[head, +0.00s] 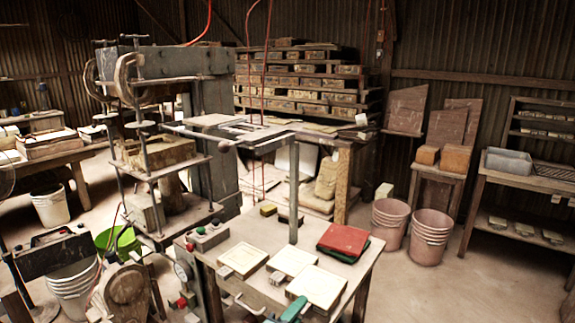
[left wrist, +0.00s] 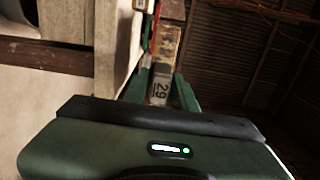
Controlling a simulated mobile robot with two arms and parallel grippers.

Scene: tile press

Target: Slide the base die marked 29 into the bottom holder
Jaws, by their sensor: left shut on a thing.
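The base die marked 29 shows its grey number tag (left wrist: 160,86) in the left wrist view, with a worn orange-brown edge behind it. My left gripper (left wrist: 160,92) has green fingers on both sides of the tag and is shut on it. In the head view my left gripper (head: 293,308) is at the bottom, by the front edge of the nearest cream die (head: 317,286) on the small table. The tag's number is too small to read there. The press (head: 160,152) stands at the left; I cannot make out its bottom holder clearly. My right gripper is not in view.
Two more framed cream dies (head: 243,258) (head: 292,260) lie on the small table (head: 240,232), with a red slab (head: 343,240) at its right. A flat metal frame (head: 238,130) stands behind on a post. Bucket stacks (head: 430,236) stand on the floor at right.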

